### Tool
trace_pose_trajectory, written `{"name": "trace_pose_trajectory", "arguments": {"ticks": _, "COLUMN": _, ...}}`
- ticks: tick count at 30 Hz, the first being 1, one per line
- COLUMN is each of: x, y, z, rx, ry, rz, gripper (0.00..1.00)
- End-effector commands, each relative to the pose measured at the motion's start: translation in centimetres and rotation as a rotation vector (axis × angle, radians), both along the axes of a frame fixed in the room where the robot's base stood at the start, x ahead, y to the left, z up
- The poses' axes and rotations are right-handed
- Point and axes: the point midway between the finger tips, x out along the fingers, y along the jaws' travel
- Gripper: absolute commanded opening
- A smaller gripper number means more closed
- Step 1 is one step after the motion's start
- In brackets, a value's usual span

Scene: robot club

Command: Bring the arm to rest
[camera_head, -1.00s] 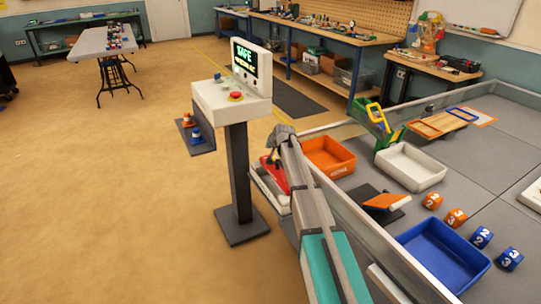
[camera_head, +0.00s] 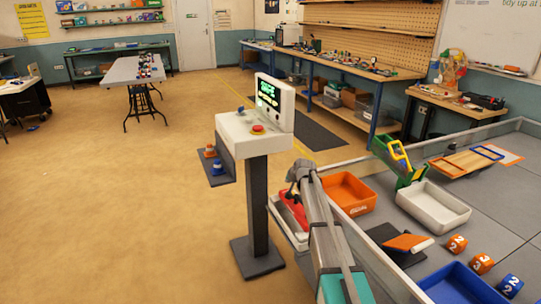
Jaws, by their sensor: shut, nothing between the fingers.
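My arm, with a grey link and a teal section, reaches from the bottom of the head view up along the near wall of the grey arena table. My gripper (camera_head: 294,186) is at its far end, small and partly hidden by the wrist. It is shut and holds nothing that I can see. It is in front of a red object (camera_head: 293,208) by a white tray at the table's left edge, just right of the console post (camera_head: 262,205). Whether it touches the red object I cannot tell.
The console with a red button (camera_head: 258,129) stands close left of my gripper. On the table are an orange bin (camera_head: 349,208), a white bin (camera_head: 433,219), a blue bin (camera_head: 455,293), a green-yellow piece (camera_head: 397,160) and numbered cubes (camera_head: 457,244). The floor at left is open.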

Motion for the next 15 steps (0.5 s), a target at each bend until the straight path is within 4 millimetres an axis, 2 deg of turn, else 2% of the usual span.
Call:
{"name": "trace_pose_trajectory", "arguments": {"ticks": 5, "x": -4.9, "y": 0.4, "z": -0.9, "rx": -0.035, "ry": 0.067, "rz": 0.034, "gripper": 0.0}}
{"name": "trace_pose_trajectory", "arguments": {"ticks": 8, "x": -9.0, "y": 0.6, "z": -1.7, "rx": -0.069, "ry": 0.129, "rz": 0.066, "gripper": 0.0}}
{"name": "trace_pose_trajectory", "arguments": {"ticks": 15, "x": -21.1, "y": 0.9, "z": -3.7, "rx": -0.162, "ry": 0.321, "rz": 0.153, "gripper": 0.0}}
